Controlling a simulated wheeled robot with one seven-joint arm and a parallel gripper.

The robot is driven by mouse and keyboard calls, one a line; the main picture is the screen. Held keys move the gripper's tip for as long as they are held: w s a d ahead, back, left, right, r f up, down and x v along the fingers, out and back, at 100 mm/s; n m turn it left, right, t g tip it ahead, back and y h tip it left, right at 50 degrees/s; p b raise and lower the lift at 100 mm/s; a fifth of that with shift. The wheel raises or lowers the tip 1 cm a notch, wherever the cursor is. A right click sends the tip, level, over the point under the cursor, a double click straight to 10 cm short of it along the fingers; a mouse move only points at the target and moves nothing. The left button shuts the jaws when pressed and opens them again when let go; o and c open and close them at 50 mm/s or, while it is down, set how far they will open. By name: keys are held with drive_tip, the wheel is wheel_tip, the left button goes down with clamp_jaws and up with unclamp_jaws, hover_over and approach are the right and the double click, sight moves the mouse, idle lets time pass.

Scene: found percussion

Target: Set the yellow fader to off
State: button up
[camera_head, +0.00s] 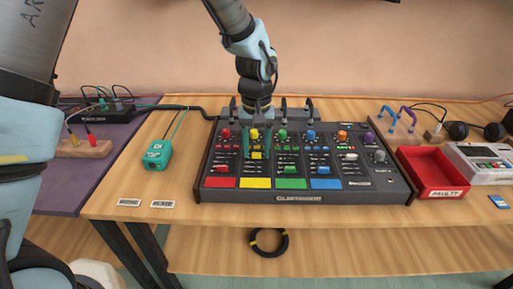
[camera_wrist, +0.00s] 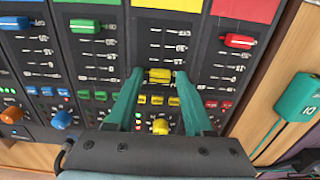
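The yellow fader (camera_head: 257,156) is a small yellow cap in the second channel from the left on the dark mixing console (camera_head: 375,186). It sits higher up its slot than the red, green and blue faders. In the wrist view, where the console appears turned around, the yellow fader (camera_wrist: 160,76) lies between the teal fingertips. My gripper (camera_head: 257,152) points down over the console. The gripper (camera_wrist: 160,78) is open, one finger on each side of the cap, seemingly with small gaps.
The red fader (camera_wrist: 238,41) and green fader (camera_wrist: 85,26) flank the yellow channel. A yellow knob (camera_wrist: 160,126) lies between the fingers' bases. A teal box (camera_head: 158,154) stands left of the console, a red tray (camera_head: 432,190) right. The table front is mostly clear.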

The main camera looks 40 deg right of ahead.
clamp_jaws()
idle(1.1)
